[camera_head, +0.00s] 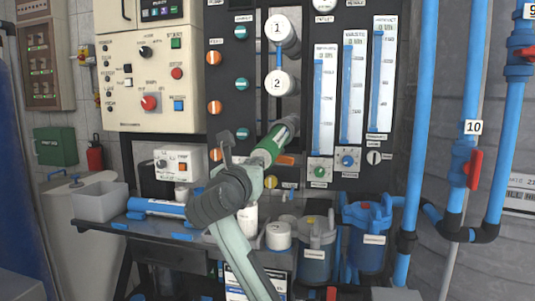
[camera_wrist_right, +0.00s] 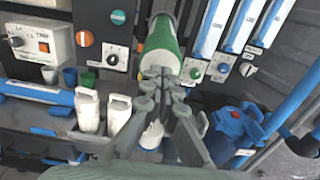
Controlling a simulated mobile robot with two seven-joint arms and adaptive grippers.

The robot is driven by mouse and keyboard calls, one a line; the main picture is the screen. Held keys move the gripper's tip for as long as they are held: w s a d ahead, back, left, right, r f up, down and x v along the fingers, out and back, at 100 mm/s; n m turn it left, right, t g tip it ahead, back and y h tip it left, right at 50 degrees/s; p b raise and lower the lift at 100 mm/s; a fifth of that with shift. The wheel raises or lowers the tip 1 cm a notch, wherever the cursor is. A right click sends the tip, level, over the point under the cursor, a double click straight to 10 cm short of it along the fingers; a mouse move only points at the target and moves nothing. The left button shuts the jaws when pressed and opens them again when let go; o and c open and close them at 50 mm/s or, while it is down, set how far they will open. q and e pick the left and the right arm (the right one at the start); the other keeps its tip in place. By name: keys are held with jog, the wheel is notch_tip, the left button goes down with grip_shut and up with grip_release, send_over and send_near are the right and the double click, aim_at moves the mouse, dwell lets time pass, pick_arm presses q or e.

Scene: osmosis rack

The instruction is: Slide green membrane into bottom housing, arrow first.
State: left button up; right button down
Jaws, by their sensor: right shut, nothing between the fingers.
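The green membrane (camera_head: 276,143) is a green cylinder with a white part. It points out of the rack below the white cap marked 2 (camera_head: 279,83), with its far end at the bottom housing, whose opening is hidden. In the right wrist view the membrane (camera_wrist_right: 163,36) stands straight ahead of my right gripper (camera_wrist_right: 165,83). That gripper is shut and empty, with its fingertips at the membrane's near end; I cannot tell if they touch. In the head view my right gripper (camera_head: 248,162) partly covers the near end. No arrow is readable. My left gripper is not in view.
A white cap marked 1 (camera_head: 279,29) is above. Flow meters (camera_head: 352,92) stand to the right. Blue pipes (camera_head: 413,120) run along the right.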

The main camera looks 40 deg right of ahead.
jog(key=shift+x, duration=2.85)
jog(key=shift+p+x, duration=0.8)
jog(key=shift+x, duration=7.75)
jog(key=shift+v, duration=4)
jog(key=shift+f, duration=0.1)
